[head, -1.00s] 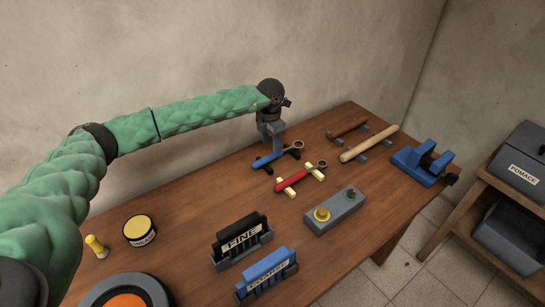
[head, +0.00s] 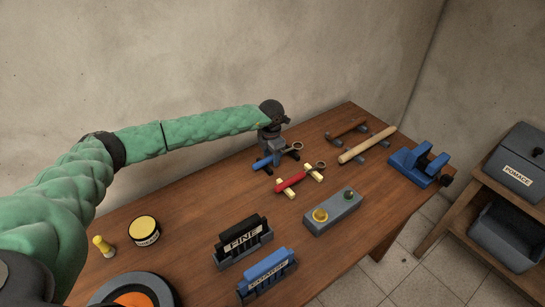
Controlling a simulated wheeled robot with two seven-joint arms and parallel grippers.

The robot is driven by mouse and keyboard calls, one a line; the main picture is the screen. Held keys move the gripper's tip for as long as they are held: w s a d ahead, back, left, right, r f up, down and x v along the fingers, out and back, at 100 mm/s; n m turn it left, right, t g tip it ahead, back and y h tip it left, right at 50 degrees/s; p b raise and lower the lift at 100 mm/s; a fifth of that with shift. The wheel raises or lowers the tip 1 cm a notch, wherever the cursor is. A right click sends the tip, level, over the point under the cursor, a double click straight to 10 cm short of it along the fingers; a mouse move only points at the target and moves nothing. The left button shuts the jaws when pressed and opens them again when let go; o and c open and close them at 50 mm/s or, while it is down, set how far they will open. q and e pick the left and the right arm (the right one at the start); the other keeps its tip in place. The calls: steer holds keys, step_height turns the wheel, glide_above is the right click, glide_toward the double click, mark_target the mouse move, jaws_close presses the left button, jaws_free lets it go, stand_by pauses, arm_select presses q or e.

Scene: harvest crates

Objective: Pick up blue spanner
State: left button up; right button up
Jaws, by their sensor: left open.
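The blue spanner (head: 262,162) lies on a dark rest on the wooden table, toward the back. Its grey ring end points right and its blue handle points left. My left gripper (head: 276,157) is pointing down over the middle of the spanner, with its fingers low around or just at the handle. The fingers hide part of the spanner, so I cannot tell whether they touch it. The gripper is open. My right gripper is not in view.
A red spanner (head: 291,180) on pale rests lies just in front. A button box (head: 332,212) and racks labelled FINE (head: 243,243) and COARSE (head: 267,274) stand nearer.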

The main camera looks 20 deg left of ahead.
mark_target(271, 156)
arm_select(q)
jaws_close()
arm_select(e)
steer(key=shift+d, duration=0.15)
arm_select(q)
steer(key=shift+r, duration=0.15)
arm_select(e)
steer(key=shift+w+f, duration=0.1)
arm_select(q)
step_height(271, 156, up, 3)
steer(key=b, duration=0.3)
steer(key=shift+r, duration=0.15)
steer(key=s+d+r+b, duration=0.2)
steer(key=d+r+b, duration=0.3)
steer(key=d, duration=0.6)
steer(key=shift+d+r, duration=0.25)
steer(key=shift+r, duration=0.95)
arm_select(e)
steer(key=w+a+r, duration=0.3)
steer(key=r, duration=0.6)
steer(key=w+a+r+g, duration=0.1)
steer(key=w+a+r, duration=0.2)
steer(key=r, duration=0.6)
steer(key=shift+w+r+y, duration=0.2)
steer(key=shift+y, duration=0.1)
